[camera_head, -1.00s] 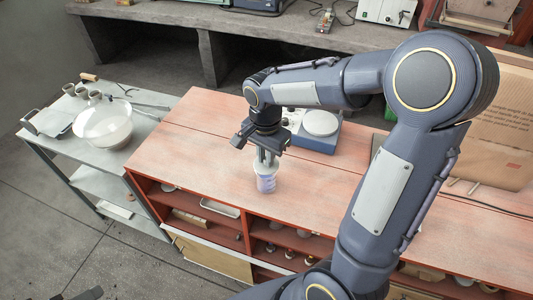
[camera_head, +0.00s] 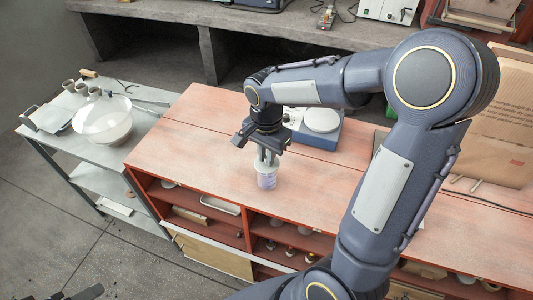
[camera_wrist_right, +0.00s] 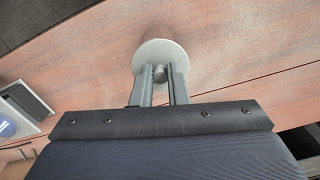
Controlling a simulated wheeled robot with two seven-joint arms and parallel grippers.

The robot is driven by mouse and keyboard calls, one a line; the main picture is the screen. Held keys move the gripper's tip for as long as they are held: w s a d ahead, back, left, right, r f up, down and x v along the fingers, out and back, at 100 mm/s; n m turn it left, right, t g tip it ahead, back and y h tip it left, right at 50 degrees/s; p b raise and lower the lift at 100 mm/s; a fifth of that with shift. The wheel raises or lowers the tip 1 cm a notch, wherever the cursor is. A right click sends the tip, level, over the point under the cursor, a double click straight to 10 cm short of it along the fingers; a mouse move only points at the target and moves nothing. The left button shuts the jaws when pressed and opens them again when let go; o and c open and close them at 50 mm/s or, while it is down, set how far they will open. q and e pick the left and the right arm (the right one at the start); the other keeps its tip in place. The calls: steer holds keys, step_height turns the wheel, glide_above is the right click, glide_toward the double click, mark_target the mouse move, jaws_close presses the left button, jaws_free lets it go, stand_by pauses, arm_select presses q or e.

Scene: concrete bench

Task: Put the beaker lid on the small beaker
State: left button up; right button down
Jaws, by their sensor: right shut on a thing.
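The small beaker (camera_head: 267,182) is clear with a bluish tint and stands upright on the red bench near its front edge. The beaker lid (camera_head: 265,164) is a pale disc at the beaker's top; I cannot tell whether it is fully seated. My right gripper (camera_head: 265,157) points down and is shut on the lid's knob. In the right wrist view the round lid (camera_wrist_right: 162,54) shows with its knob between the fingers (camera_wrist_right: 160,76); it hides the beaker there. A dark part at the bottom left edge may be my left gripper (camera_head: 82,294); its jaws are not clear.
A blue-grey device with a round white plate (camera_head: 321,120) stands behind the beaker. A cardboard piece (camera_head: 490,140) stands at the right. The bench top left of the beaker is clear.

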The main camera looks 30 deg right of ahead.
steer(key=shift+f, duration=0.25)
stand_by(0.3)
steer(key=c, duration=0.9)
jaws_free()
steer(key=shift+c, duration=0.2)
steer(key=shift+r, duration=0.1)
steer(key=shift+r+p, duration=2.7)
steer(key=shift+r, duration=0.75)
